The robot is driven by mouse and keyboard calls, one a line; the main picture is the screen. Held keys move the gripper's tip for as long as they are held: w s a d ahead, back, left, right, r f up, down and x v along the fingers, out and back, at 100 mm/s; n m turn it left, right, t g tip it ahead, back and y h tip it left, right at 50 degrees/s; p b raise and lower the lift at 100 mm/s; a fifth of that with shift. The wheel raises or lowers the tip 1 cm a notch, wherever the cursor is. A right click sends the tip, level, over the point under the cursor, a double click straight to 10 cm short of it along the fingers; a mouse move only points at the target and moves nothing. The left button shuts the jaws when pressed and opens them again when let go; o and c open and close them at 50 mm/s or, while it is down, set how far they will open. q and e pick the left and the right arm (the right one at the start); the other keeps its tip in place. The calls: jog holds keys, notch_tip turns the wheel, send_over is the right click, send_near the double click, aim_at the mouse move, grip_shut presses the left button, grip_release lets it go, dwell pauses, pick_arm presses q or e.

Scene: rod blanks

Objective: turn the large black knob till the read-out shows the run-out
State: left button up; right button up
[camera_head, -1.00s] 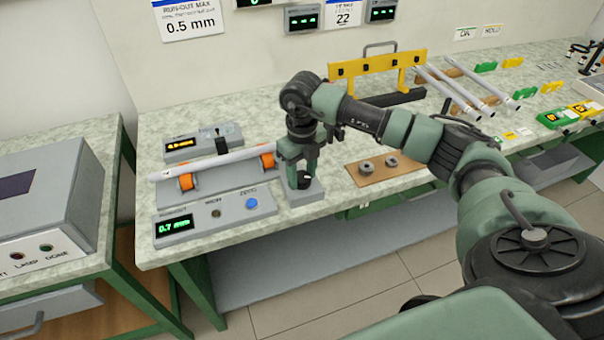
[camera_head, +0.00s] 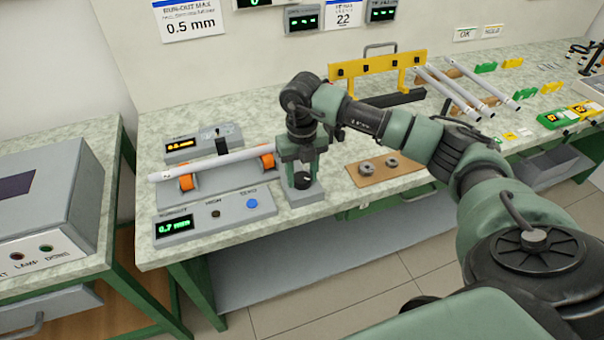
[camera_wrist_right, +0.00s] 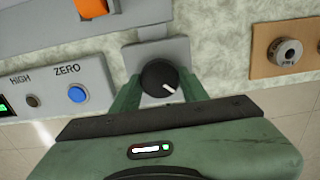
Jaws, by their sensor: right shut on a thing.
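The large black knob (camera_wrist_right: 160,78) with a white pointer line sits on a small grey block; it also shows in the head view (camera_head: 302,181). My right gripper (camera_head: 302,178) points down over it, and its green fingers (camera_wrist_right: 160,88) are shut on the knob from both sides. In the wrist view the pointer aims to the lower right. The run-out read-out (camera_head: 174,226) on the grey panel (camera_head: 228,222) shows 0.7 mm in green. A pale rod (camera_head: 215,164) lies on orange rollers (camera_head: 187,182) behind the panel. My left gripper is out of view.
A blue ZERO button (camera_head: 252,203) and a dark HIGH button (camera_head: 216,213) are on the panel left of the knob. A brown board (camera_head: 372,178) with metal collars lies to the right. A sign (camera_head: 188,18) reads 0.5 mm maximum.

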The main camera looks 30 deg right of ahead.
aim_at(302, 177)
jog(key=shift+w+r, duration=0.1)
jog(key=o, duration=1.4)
notch_tip(302, 177, up, 8)
jog(key=shift+f+b, duration=0.15)
jog(key=shift+b, duration=0.35)
